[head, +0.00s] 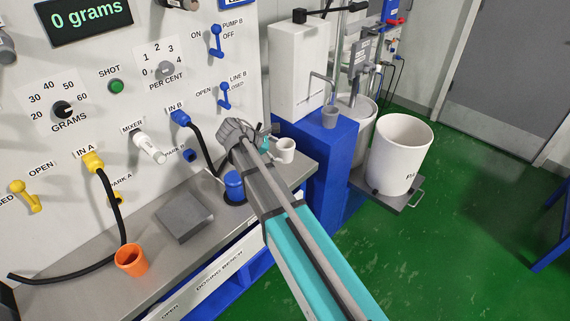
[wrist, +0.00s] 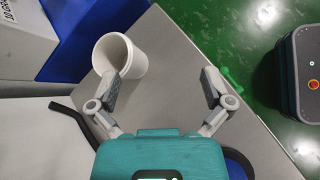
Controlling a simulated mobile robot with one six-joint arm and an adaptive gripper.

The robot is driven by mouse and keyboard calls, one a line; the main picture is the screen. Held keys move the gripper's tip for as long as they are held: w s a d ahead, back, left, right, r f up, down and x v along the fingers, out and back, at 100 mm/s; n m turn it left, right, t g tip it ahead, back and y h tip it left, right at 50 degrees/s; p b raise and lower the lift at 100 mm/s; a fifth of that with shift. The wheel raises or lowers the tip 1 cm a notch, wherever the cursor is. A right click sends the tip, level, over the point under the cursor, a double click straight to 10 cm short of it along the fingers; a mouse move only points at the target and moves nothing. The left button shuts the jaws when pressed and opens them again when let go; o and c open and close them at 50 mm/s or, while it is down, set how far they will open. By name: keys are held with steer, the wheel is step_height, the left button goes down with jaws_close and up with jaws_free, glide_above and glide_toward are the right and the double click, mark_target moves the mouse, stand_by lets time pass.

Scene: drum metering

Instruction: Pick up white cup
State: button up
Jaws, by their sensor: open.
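The white cup (head: 287,151) stands upright near the right end of the grey bench top in the head view. In the wrist view the white cup (wrist: 125,52) is at the upper left, with its open mouth showing. My gripper (wrist: 161,82) is open, with nothing between its fingers. Its left finger overlaps the lower edge of the cup in the picture; I cannot tell if they touch. The right finger is well clear of the cup. In the head view my gripper (head: 266,143) is just left of the cup and partly hidden by my arm.
An orange cup (head: 131,260), a grey plate (head: 184,217) and a blue knob-like part (head: 234,187) are on the bench (head: 85,267). The control panel (head: 100,130) with cables rises behind. A blue stand (head: 318,165) and a white bucket (head: 400,155) are to the right.

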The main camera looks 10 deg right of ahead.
mark_target(278, 144)
steer(key=w+a+n+t+h+b, duration=0.2)
steer(key=w+a+n+h+b, duration=0.1)
steer(key=w+a+n+b, duration=0.1)
steer(key=shift+w+a+f+n, duration=0.45)
steer(key=shift+w+a+n, duration=0.25)
steer(key=shift+w+a, duration=0.25)
steer(key=shift+d, duration=0.15)
steer(key=b+x, duration=0.3)
steer(key=x, duration=0.4)
steer(key=shift+f, duration=0.2)
steer(key=shift+w+d+f, duration=0.15)
steer(key=shift+w+d, duration=0.05)
steer(key=shift+d, duration=0.45)
